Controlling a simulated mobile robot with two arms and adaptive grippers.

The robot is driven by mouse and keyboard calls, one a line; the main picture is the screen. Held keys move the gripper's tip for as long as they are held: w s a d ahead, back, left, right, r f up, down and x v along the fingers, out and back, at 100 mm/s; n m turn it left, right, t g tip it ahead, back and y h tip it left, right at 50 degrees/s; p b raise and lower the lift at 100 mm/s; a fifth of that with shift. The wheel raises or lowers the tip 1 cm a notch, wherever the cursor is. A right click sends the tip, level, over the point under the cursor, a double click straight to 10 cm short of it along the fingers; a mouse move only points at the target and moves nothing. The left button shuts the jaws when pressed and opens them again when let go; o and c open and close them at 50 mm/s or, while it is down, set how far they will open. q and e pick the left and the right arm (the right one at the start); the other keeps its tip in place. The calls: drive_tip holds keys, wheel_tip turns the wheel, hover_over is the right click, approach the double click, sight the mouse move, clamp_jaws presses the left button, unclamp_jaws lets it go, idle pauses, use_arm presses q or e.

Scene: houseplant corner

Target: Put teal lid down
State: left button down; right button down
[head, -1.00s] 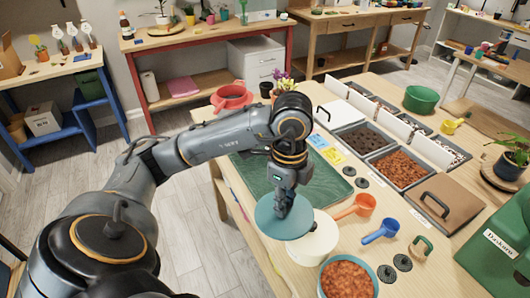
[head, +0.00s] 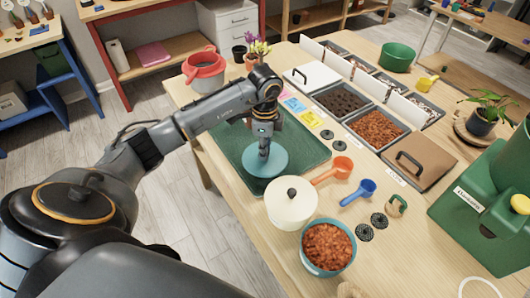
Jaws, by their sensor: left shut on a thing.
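The round teal lid (head: 279,161) is flat, over the near right part of the dark green tray (head: 232,136). My left gripper (head: 264,156) points down and is shut on the lid at its middle, hiding the grip point. I cannot tell whether the lid touches the tray or hovers just above it. A cream pot (head: 290,212) with a black knob stands just nearer than the lid. A teal bowl (head: 310,264) full of reddish-brown pebbles stands in front of the pot. My right gripper is not in view.
An orange scoop (head: 340,168) and a blue scoop (head: 365,187) lie right of the lid, with black discs (head: 379,220) nearby. Bins of dark soil (head: 342,99) and brown chips (head: 376,128) stand beyond.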

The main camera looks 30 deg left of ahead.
use_arm(q)
drive_tip(key=shift+w+a+f, duration=0.1)
drive_tip(key=shift+w+f, duration=0.1)
drive_tip(key=shift+f, duration=0.05)
drive_tip(key=f, duration=0.1)
drive_tip(key=f+p, duration=0.1)
drive_tip(key=f, duration=0.1)
drive_tip(key=shift+w+a, duration=0.1)
drive_tip(key=shift+w, duration=0.1)
drive_tip(key=shift+f, duration=0.3)
drive_tip(key=shift+f, duration=0.15)
drive_tip(key=c, duration=1.2)
unclamp_jaws()
